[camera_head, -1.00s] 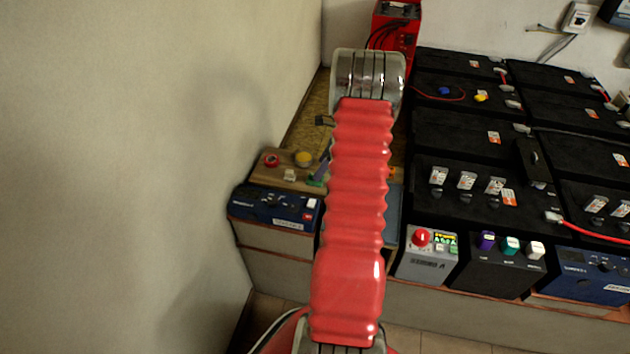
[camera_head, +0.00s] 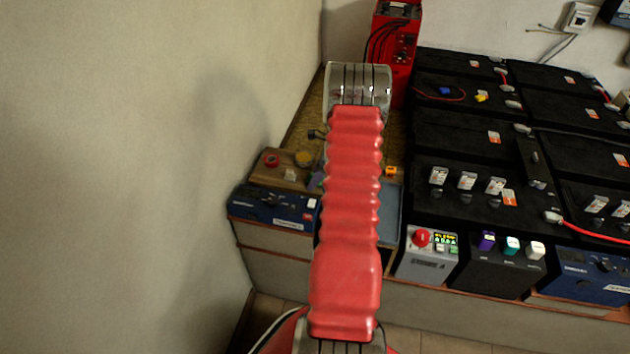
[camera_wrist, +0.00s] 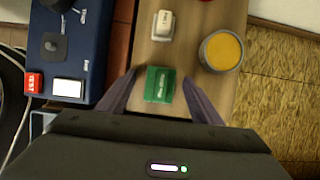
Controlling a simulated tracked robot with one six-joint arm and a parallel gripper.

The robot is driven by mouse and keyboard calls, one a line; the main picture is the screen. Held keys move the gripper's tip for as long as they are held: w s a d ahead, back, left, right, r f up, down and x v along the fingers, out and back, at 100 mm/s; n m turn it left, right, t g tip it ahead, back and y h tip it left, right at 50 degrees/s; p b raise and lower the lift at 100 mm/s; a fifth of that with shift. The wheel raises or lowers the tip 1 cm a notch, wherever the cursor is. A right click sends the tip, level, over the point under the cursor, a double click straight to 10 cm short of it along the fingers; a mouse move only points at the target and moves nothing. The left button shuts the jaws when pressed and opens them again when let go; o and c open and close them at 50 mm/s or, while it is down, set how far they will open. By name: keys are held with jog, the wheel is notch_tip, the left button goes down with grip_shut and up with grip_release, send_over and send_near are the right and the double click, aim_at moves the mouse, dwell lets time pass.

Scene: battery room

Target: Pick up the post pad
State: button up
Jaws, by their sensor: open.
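In the wrist view a small green block with pale marks (camera_wrist: 160,84), which looks like the post pad, lies on a brown wooden board (camera_wrist: 150,60). My gripper (camera_wrist: 159,78) is open, with one dark finger on each side of the green block. I cannot tell whether either finger touches it. A whitish block (camera_wrist: 163,25) and a round tin with a yellow top (camera_wrist: 221,51) are on the same board. In the head view my red arm hides the green block and most of my gripper; the board (camera_head: 262,176) shows left of the arm.
A blue device with a knob (camera_wrist: 72,45) stands beside the board, and also shows in the head view (camera_head: 270,206). A red ring-shaped item (camera_head: 271,160) is on the board. Black batteries (camera_head: 455,135) fill the right side. A plain wall bounds the left.

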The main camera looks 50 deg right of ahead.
dwell(0.5)
jog(key=c, duration=1.1)
jog(key=shift+r, duration=0.15)
jog(key=shift+c, duration=0.2)
notch_tip(320, 180, up, 10)
jog(key=shift+f, duration=0.1)
jog(key=o, duration=0.5)
jog(key=c, duration=0.4)
jog(key=shift+s, duration=0.1)
